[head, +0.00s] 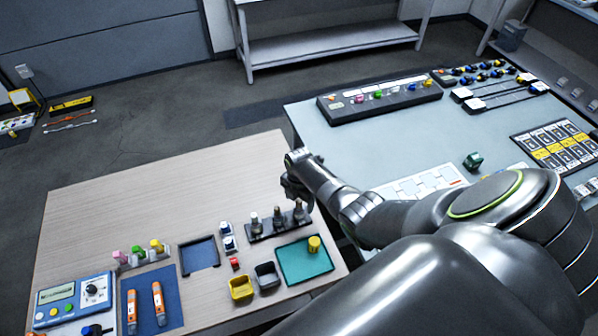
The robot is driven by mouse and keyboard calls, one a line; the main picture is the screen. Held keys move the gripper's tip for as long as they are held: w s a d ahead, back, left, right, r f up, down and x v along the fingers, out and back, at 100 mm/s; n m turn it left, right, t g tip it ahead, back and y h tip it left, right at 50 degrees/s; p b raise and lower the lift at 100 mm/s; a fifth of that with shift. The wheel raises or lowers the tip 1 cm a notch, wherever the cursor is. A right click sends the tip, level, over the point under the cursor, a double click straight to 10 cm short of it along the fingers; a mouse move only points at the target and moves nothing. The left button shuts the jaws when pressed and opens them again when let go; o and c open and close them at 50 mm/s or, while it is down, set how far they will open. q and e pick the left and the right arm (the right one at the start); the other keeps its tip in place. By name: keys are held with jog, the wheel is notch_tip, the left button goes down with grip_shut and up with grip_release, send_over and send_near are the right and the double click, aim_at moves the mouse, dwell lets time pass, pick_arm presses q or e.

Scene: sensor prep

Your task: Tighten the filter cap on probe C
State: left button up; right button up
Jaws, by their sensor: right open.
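Three upright probes with grey, cap-like tops stand in a dark rack (265,237) near the right side of the wooden table. They are a left probe (254,224), a middle probe (277,217) and a right probe (298,211). I cannot read any letters on them, so I cannot tell which is probe C or how tight its cap is. My right gripper (287,192) is open, just behind and above the rack near the right probe. I see nothing held in it. My left gripper is not in view.
In front of the rack are a teal mat (303,268) with a yellow cylinder (314,243), a yellow bin (241,288) and a dark bin (267,276). A blue tray (200,255) and a meter (72,298) sit left. The table's back left is clear.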

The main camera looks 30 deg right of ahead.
aim_at(299, 201)
jog(key=shift+r, duration=0.6)
dwell(0.3)
jog(key=shift+r, duration=3)
